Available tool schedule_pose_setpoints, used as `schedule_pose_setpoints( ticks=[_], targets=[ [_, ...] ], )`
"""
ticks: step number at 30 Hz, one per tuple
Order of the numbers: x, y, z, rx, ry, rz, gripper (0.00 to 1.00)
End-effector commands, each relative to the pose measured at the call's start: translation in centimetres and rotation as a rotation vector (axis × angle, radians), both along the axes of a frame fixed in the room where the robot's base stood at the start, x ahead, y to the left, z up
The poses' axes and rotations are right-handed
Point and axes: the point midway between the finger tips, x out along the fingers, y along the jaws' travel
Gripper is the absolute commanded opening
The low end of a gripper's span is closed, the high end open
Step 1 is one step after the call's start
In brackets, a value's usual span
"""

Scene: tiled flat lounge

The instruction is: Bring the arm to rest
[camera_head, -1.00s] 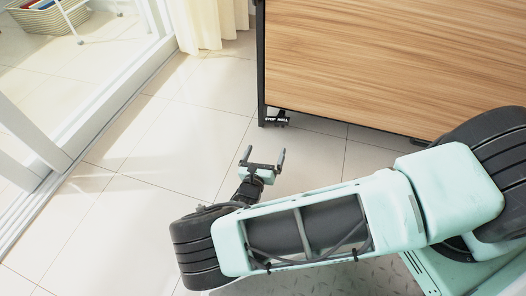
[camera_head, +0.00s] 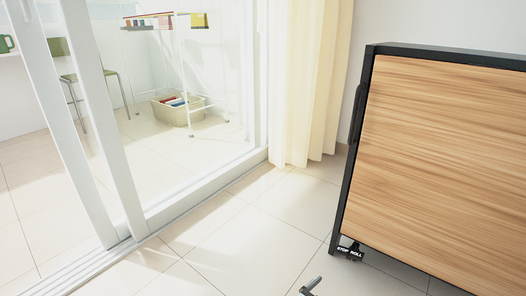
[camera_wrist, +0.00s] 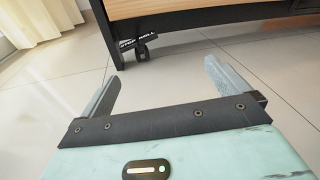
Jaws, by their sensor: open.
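My gripper (camera_wrist: 165,98) is open and empty in the wrist view, its two grey fingers spread wide over the tiled floor. In the head view only a dark fingertip (camera_head: 310,286) shows at the bottom edge; the rest of my arm is out of that view. A wood-panelled unit (camera_head: 440,160) with a black frame stands to the right in the head view. Its lower edge (camera_wrist: 185,10) and a black caster (camera_wrist: 141,52) lie ahead of the fingers in the wrist view, apart from them.
A white-framed sliding glass door (camera_head: 105,130) runs along the left. A cream curtain (camera_head: 308,80) hangs at the back. The tiled floor (camera_head: 235,240) between door and unit is clear.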

Motion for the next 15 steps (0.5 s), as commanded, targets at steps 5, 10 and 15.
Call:
schedule_pose_setpoints(
  ticks=[5,10,15],
  targets=[
    [-3.4,0.7,6.0,0.253,0.004,-0.293,1.0],
    [-6.7,2.5,11.6,0.481,0.008,-0.544,1.0],
    [-9.5,4.9,18.2,0.7,0.006,-0.764,1.0]
  ],
)
